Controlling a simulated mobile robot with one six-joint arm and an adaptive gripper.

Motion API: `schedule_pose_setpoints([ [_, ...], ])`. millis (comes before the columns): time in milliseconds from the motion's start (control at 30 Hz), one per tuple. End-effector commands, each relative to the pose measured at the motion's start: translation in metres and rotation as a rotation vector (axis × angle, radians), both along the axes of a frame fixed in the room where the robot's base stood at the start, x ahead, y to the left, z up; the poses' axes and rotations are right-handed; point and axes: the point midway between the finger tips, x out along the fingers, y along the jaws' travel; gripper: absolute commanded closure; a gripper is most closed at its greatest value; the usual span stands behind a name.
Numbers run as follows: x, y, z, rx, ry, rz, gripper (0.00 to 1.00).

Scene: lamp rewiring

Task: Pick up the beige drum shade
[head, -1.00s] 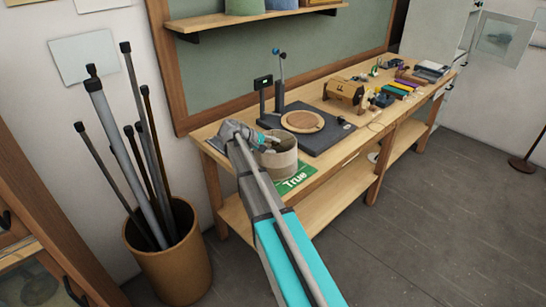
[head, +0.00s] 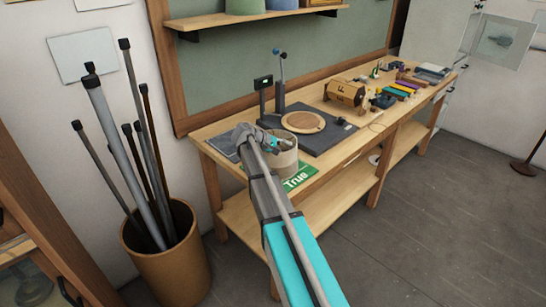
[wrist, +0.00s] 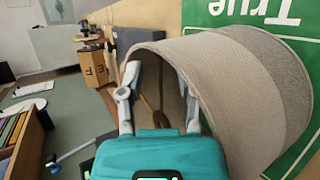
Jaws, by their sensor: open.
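The beige drum shade (head: 285,162) stands on the green "True" mat (head: 298,181) near the bench's front left. In the wrist view the shade (wrist: 235,90) fills the right side, its open rim facing my gripper. My gripper (head: 270,143) is at the shade's upper left rim in the head view. In the wrist view my gripper (wrist: 162,80) is open, with its two grey fingers apart at the shade's opening. The right finger overlaps the opening; I cannot tell whether either finger touches the wall. My arm hides part of the shade's left side in the head view.
A dark base with a round wooden disc (head: 303,121) and an upright post stands just behind the shade. A wooden box (head: 347,92) and several small parts lie further right on the bench (head: 345,158). A bin of poles (head: 170,262) stands at left.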

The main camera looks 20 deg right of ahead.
Motion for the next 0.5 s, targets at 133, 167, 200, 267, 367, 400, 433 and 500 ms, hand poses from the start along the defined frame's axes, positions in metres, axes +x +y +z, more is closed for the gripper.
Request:
schedule_pose_setpoints([
  [133,-0.0002,-0.0001,0.0001,0.0,0.001,-0.001,0.54],
  [167,-0.0002,-0.0001,0.0001,0.0,0.001,-0.001,0.54],
  [200,-0.0002,-0.0002,0.0,0.0,0.001,-0.001,0.54],
  [267,-0.0002,-0.0003,0.0001,0.0,0.001,-0.001,0.54],
  [367,-0.0003,-0.0004,0.0001,0.0,0.001,-0.001,0.66],
  [400,-0.0003,-0.0004,0.0001,0.0,0.001,-0.001,0.73],
  [433,-0.0003,-0.0004,0.0001,0.0,0.001,-0.001,0.79],
  [500,-0.0003,-0.0004,0.0001,0.0,0.001,-0.001,0.92],
])
